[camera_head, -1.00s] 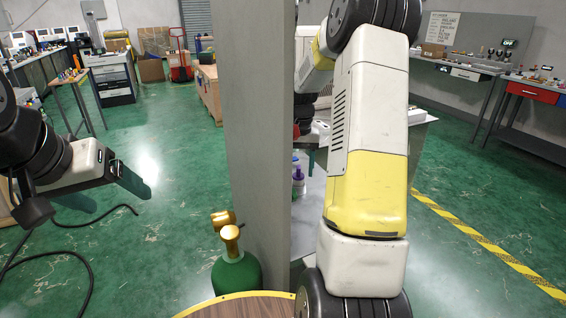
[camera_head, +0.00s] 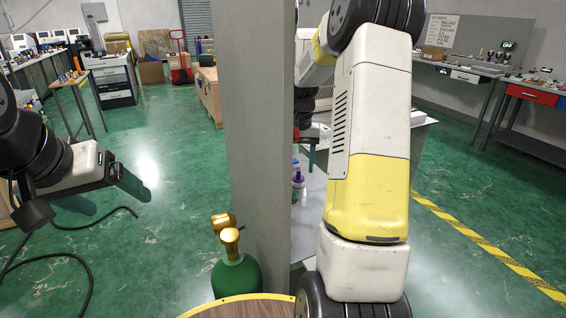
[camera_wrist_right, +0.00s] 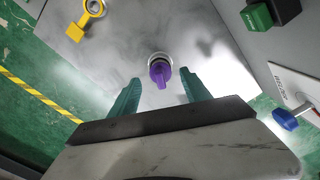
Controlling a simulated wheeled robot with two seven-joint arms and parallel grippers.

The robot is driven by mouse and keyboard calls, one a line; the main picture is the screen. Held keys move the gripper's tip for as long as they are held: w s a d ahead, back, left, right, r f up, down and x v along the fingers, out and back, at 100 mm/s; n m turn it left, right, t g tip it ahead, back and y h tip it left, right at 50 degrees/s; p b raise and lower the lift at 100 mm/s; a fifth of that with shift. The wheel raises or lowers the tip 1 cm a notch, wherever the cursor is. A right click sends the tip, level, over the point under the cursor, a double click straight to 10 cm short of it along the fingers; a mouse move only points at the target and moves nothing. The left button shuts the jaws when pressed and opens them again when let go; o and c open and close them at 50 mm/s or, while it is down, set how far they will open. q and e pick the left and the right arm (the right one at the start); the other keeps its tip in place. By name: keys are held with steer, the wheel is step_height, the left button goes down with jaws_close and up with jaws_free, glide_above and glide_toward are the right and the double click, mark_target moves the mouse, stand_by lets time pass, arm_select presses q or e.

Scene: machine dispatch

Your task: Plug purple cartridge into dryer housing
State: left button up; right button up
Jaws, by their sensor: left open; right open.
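The purple cartridge (camera_wrist_right: 160,72) is in the right wrist view, with a pale round collar at its far end, on or over a grey metal surface (camera_wrist_right: 120,60). My right gripper (camera_wrist_right: 160,78) is open, its two green fingers on either side of the cartridge with gaps at both sides. In the head view a small purple-and-white item (camera_head: 298,182), likely the cartridge, shows beside the pillar. My left gripper (camera_head: 118,198) is open and empty over the floor at the left. I cannot make out the dryer housing for certain.
A grey pillar (camera_head: 258,130) hides much of the work surface in the head view. A green gas cylinder (camera_head: 236,278) stands at its foot. The right wrist view shows a yellow ring-ended part (camera_wrist_right: 86,18), a green block (camera_wrist_right: 257,17) and a blue knob (camera_wrist_right: 285,120).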

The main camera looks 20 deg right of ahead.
steer(key=shift+r, duration=1.85)
